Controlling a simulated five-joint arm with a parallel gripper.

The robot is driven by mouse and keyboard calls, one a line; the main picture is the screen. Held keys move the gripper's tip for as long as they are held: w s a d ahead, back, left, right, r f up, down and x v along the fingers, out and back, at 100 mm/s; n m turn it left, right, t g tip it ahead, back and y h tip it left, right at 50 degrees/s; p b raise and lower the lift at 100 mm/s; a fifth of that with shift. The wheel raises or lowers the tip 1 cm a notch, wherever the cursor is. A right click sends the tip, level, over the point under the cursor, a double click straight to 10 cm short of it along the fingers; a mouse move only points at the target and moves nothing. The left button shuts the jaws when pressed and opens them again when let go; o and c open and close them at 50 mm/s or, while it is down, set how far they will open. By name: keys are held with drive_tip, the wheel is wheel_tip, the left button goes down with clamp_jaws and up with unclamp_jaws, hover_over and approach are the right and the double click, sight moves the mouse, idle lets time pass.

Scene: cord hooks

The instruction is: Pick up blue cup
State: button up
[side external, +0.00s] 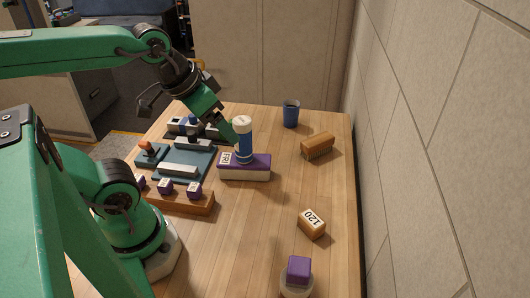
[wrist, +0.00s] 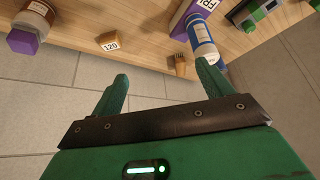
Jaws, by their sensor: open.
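The blue cup (side external: 290,114) stands upright near the far right edge of the table in the side external view. I cannot make it out in the wrist view. My gripper (side external: 230,134) is to the left of the cup and clearly apart from it, partly hidden behind a blue and white bottle (side external: 244,145). In the wrist view my gripper (wrist: 163,72) has its two green fingers spread apart with nothing between them.
The bottle, also in the wrist view (wrist: 203,45), stands by a purple-and-white box (side external: 245,174). A wall (side external: 430,150) borders the table.

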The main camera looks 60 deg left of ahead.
drive_tip(key=w+a+r+n+g, duration=0.1)
drive_tip(key=w+r, duration=0.1)
drive_tip(key=w, duration=0.3)
drive_tip(key=w+a+r+n, duration=0.2)
drive_tip(key=w+r, duration=0.1)
drive_tip(key=w, duration=0.3)
drive_tip(key=n+g, duration=0.5)
drive_tip(key=n, duration=0.3)
hover_over(291, 117)
drive_tip(key=w+a, duration=0.2)
wheel_tip(291, 117, down, 22)
drive_tip(key=r, duration=0.1)
drive_tip(key=shift+s+a+f, duration=0.1)
drive_tip(key=shift+f, duration=4.1)
